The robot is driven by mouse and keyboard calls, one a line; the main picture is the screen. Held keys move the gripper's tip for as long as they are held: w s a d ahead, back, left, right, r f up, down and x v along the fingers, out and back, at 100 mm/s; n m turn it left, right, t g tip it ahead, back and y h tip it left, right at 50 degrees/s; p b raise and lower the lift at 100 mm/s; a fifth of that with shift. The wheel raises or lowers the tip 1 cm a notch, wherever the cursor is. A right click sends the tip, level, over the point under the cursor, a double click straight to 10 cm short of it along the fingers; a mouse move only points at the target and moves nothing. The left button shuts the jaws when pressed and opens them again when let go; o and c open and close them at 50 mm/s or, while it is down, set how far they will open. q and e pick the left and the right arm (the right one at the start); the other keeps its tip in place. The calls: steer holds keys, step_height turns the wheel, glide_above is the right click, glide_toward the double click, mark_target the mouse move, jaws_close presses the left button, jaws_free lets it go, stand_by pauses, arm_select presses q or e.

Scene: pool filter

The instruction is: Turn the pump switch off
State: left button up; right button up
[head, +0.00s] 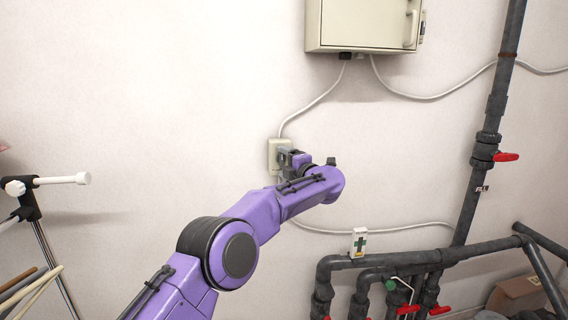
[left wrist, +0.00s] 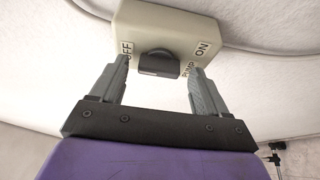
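The pump switch is a beige box on the wall (head: 273,155) with a cable running up from it. In the left wrist view the switch box (left wrist: 168,25) has a dark knob (left wrist: 158,64) on its face, with OFF lettered on the left and PUMP ON on the right. My left gripper (left wrist: 160,80) is open, its two grey fingers spread on either side of the knob. I cannot tell whether either finger touches the knob. In the head view the left gripper (head: 288,158) is at the box and hides part of it. My right gripper is not in view.
A beige cabinet (head: 362,25) hangs above the switch, with cables along the wall. Dark pipes (head: 489,130) with red valve handles (head: 506,157) stand at right. Poles (head: 35,210) stand at left.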

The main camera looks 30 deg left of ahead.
arm_select(q)
steer(key=shift+s+d, duration=0.15)
steer(key=shift+d, duration=0.15)
steer(key=b+v, duration=0.3)
steer(key=v, duration=0.7)
